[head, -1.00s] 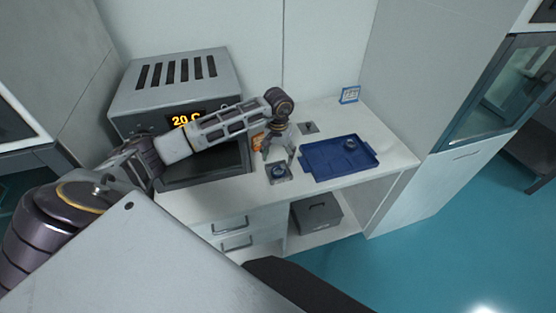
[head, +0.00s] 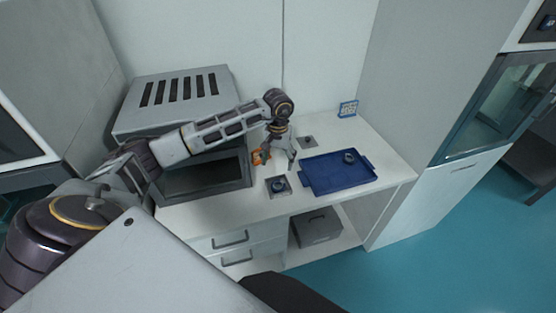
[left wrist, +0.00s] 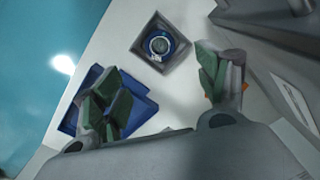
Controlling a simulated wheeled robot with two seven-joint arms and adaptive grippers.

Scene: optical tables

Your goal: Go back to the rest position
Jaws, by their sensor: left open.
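My left gripper (head: 281,162) is open and points down above the white table, just behind a small dark square holder. In the left wrist view its two green-padded fingers (left wrist: 160,95) are spread apart with nothing between them. The square holder (head: 278,188) sits near the front edge of the table with a small round part (left wrist: 160,45) in it. The holder also shows in the left wrist view (left wrist: 143,61), beyond the fingertips. My right gripper is in neither view.
A blue tray (head: 325,178) with a small round part (head: 349,157) lies right of the gripper. A grey oven-like device (head: 178,98) stands left, close under my left arm. A second square holder (head: 306,142) and a small blue-framed sign (head: 348,109) are behind. A grey box (head: 318,226) sits below.

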